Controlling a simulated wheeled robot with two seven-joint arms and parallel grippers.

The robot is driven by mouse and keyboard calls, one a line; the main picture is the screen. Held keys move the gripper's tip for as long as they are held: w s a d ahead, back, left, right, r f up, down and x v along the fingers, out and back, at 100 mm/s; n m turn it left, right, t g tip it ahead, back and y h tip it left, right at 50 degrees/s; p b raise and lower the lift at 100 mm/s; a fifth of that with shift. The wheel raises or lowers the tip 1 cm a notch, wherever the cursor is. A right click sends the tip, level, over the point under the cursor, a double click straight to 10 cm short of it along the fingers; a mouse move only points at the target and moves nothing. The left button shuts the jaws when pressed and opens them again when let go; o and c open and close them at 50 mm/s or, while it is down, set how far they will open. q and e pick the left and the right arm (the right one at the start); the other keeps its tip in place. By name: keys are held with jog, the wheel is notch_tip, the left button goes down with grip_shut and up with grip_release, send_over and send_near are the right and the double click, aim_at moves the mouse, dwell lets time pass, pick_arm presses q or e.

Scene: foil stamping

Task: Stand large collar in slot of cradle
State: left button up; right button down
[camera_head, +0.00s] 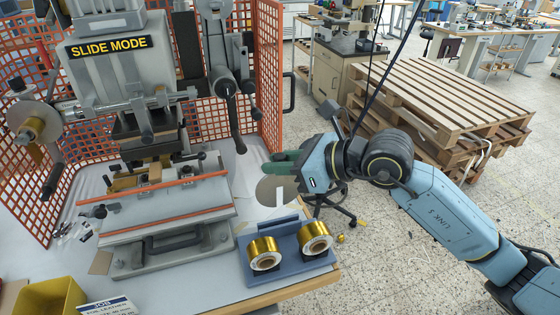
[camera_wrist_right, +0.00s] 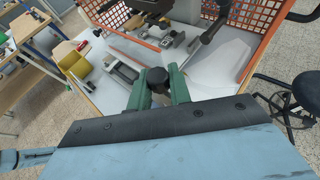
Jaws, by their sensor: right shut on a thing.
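My right gripper (camera_head: 283,163) has green fingers and is above the table's right edge, behind the cradle. It is shut on a flat grey disc, the large collar (camera_head: 266,188), which shows just below the fingertips with a pale notch in its lower part. In the right wrist view a dark round part shows between the fingers (camera_wrist_right: 158,88); I cannot tell how it joins the disc. The blue cradle (camera_head: 285,277) stands at the table's front right corner, apart from the collar, with a raised bar at its back. Its slot is not clear to see. My left gripper is out of view.
Two gold foil rolls (camera_head: 264,252) sit on the cradle. The stamping machine (camera_head: 125,60) fills the left, within an orange mesh guard (camera_head: 268,75). A yellow bin (camera_head: 45,297) is at the front left. A stool (camera_head: 335,205) and pallets (camera_head: 435,100) stand beyond the table.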

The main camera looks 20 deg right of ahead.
aim_at(282, 181)
jog(key=shift+f+b, duration=0.35)
jog(key=shift+f, duration=0.3)
jog(key=shift+w+f+b, duration=0.1)
jog(key=shift+f+b, duration=0.65)
jog(key=shift+f, duration=0.15)
jog(key=shift+f+b, duration=0.55)
jog(key=shift+f, duration=0.25)
jog(key=shift+b, duration=0.45)
jog(key=shift+f+b, duration=2.2)
jog(key=shift+f, duration=0.35)
jog(key=c, duration=1.2)
grip_release()
